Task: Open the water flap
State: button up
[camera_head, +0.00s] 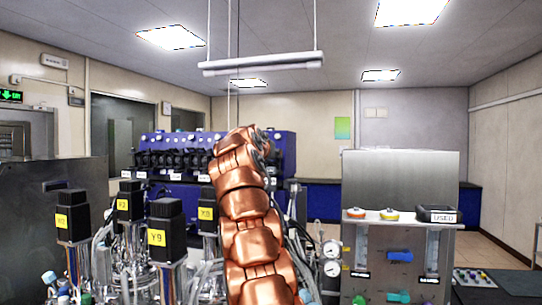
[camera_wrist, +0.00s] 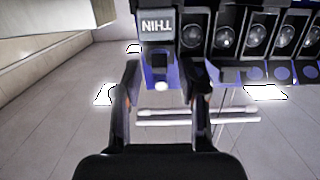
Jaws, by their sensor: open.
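I cannot make out for sure which part is the water flap.
Bioreactor vessels with black motors (camera_head: 165,228) and many tubes stand at the left, close to my arm. Two pressure gauges (camera_head: 332,258) sit beside the grey panel. A long blue machine (camera_head: 180,165) stands behind. A lamp bar (camera_head: 262,64) hangs from the ceiling above.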

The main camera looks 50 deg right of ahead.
jog(key=v, duration=1.1)
jog(key=shift+s+a, duration=0.25)
jog(key=shift+a, duration=0.05)
dwell(0.5)
